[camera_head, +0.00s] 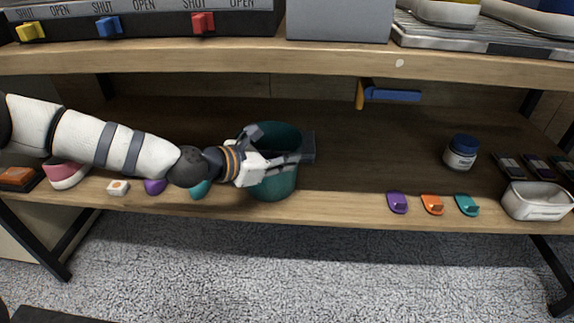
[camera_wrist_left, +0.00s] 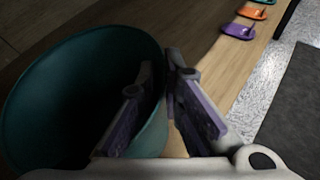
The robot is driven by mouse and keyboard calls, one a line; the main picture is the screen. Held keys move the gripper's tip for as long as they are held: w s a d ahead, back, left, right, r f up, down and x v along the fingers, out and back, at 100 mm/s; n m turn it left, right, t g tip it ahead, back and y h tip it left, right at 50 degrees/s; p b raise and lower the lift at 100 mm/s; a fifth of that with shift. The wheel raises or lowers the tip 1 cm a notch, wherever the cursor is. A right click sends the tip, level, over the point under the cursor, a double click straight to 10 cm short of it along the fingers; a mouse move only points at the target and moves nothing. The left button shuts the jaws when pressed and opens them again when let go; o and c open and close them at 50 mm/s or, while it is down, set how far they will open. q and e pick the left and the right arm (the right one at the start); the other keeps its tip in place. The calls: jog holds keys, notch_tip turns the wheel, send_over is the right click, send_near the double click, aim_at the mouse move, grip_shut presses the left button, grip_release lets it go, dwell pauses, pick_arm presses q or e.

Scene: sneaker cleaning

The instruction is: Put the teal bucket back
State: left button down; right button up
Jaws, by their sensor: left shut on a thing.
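The teal bucket (camera_head: 276,187) stands upright on the lower wooden shelf, left of the middle in the head view. My left gripper (camera_head: 290,158) reaches in from the left at the bucket's rim and covers part of it. In the left wrist view the bucket (camera_wrist_left: 45,95) fills the left side, with its dark inside showing. One finger of my left gripper (camera_wrist_left: 160,105) is inside the bucket and the other is outside, so it is shut on the bucket's wall. My right gripper is not in view.
The lower shelf (camera_head: 370,160) has free room right of the bucket. Purple (camera_head: 398,203), orange (camera_head: 432,204) and teal (camera_head: 467,205) pieces lie near its front edge. A blue jar (camera_head: 461,152) and a white tub (camera_head: 536,201) stand at right. The upper shelf (camera_head: 330,62) hangs above.

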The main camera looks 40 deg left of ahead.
pick_arm(q)
jog(key=c, duration=1.7)
grip_release()
